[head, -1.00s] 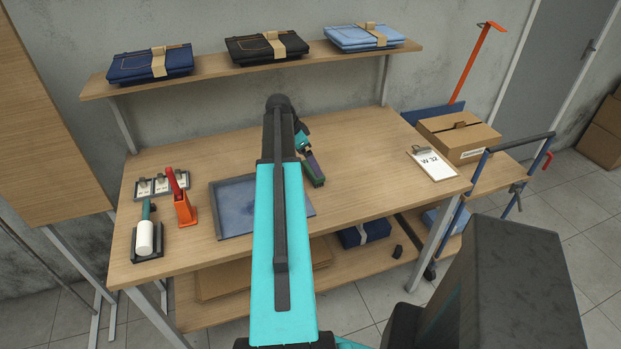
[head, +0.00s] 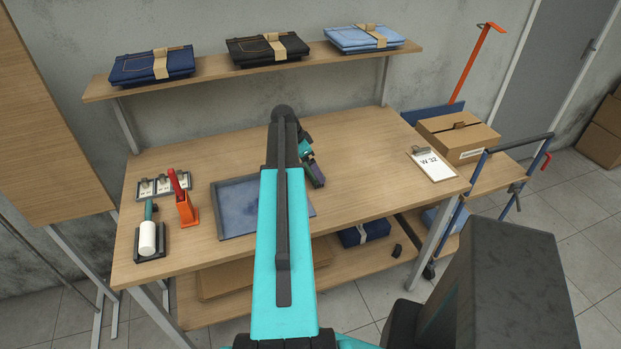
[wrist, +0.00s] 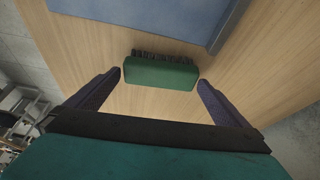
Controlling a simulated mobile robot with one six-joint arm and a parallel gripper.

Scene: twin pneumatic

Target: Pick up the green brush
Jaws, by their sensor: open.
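The green brush (wrist: 160,73) lies on the wooden table in the wrist view, a green block with dark bristles along its far edge. My gripper (wrist: 160,80) is open, and its two purple-grey fingers stand apart, one toward each end of the brush. The brush lies between or just beyond the fingertips; no contact is visible, and I cannot tell the height gap. In the head view my gripper (head: 315,176) is over the table, right of the blue-grey tray, and the brush is hidden by the gripper there.
The tray (head: 217,213) with blue cloth lies close by the brush. An orange tool (head: 186,208), a white roller (head: 147,238) and small tags stand at the table's left. A clipboard (head: 433,167) lies at the right. A shelf (head: 210,79) with folded jeans hangs above the back.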

